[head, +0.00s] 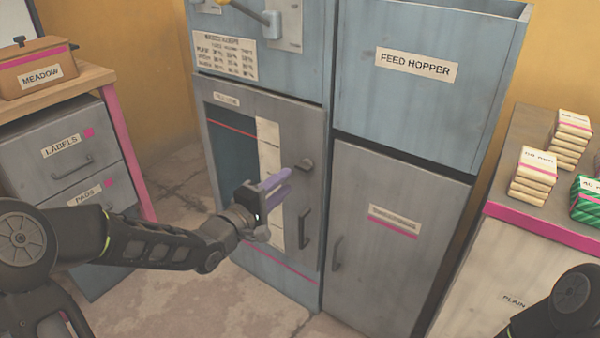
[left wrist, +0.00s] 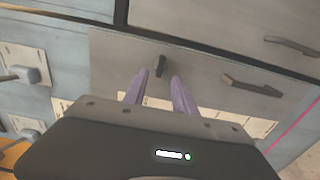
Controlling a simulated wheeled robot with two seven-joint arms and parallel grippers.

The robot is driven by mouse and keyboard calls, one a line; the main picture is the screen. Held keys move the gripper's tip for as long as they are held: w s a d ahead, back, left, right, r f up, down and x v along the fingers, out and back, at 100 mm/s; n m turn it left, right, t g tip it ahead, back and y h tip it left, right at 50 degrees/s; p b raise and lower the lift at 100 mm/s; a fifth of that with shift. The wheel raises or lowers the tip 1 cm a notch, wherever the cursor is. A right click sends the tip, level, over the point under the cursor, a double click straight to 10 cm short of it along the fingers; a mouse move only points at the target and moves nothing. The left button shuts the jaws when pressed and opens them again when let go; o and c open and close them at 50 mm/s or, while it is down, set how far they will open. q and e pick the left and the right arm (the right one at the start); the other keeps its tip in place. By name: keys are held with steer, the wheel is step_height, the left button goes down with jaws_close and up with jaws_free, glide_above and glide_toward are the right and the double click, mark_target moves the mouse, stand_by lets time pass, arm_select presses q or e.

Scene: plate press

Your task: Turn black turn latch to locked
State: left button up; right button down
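The black turn latch (head: 304,166) is a small dark knob near the upper right edge of the grey cabinet door (head: 295,127). In the left wrist view the latch (left wrist: 160,66) shows just beyond and between my fingertips. My left gripper (head: 288,180) has two purple fingers pointing at the door, just left of and below the latch in the head view. The fingers (left wrist: 160,75) are apart with nothing between them, so it is open. I cannot tell whether they touch the latch. My right gripper is out of view.
A dark bar handle (head: 305,228) sits below the latch. The feed hopper (head: 425,80) and a lower grey door (head: 390,235) are to the right. A drawer cabinet (head: 70,150) stands left, and a counter with stacked packets (head: 533,173) stands right. Floor is clear in front.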

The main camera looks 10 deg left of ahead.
mark_target(301, 169)
arm_select(q)
steer(key=b+x, duration=0.2)
steer(key=x, duration=0.4)
steer(key=shift+f, duration=0.1)
steer(key=shift+w+d, duration=0.15)
steer(key=shift+w, duration=0.35)
steer(key=shift+c, duration=0.2)
jaws_close()
